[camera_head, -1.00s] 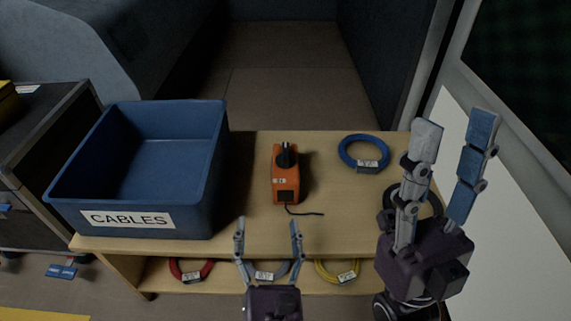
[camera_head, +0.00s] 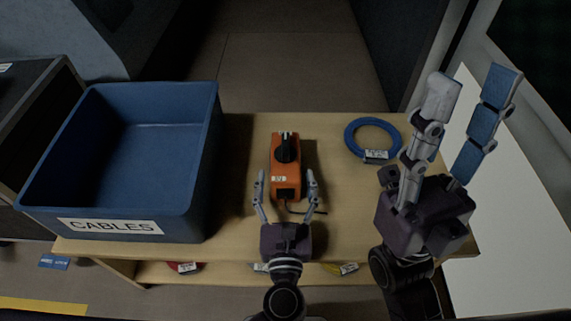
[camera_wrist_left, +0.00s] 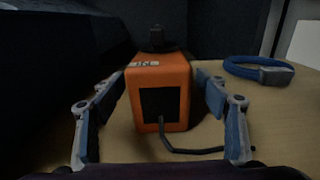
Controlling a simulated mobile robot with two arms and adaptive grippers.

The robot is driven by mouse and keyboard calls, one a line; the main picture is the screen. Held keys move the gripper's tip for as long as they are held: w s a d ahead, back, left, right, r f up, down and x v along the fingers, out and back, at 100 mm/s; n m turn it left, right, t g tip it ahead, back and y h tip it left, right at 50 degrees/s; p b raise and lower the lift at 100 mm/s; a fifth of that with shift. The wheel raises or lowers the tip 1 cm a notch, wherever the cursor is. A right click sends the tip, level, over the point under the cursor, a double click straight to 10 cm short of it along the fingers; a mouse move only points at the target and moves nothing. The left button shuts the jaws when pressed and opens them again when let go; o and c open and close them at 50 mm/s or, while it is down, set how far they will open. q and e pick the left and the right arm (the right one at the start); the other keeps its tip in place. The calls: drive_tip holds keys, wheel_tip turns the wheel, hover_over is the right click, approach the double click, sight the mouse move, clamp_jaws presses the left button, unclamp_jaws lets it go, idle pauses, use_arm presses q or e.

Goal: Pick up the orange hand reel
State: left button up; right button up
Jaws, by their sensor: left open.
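The orange hand reel (camera_head: 285,165) lies on the wooden table with a black knob on top, a small white label and a short black cable at its near end. My left gripper (camera_head: 287,178) is open at the reel's near end, its fingers to either side of that end. My right gripper (camera_head: 480,85) is open and empty, raised over the table's right side.
A blue bin (camera_head: 190,190) marked CABLES stands on the table (camera_head: 240,225) left of the reel. A blue cable coil (camera_head: 352,140) lies to the right. Coils with labels sit on the lower shelf (camera_head: 215,272). The table behind the reel is clear.

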use_arm(q)
drive_tip(key=w, duration=0.6)
drive_tip(key=shift+w, duration=0.1)
drive_tip(key=shift+c, duration=0.3)
drive_tip(key=c, duration=1.2)
drive_tip(key=shift+c, duration=0.6)
drive_tip(key=shift+r, duration=0.15)
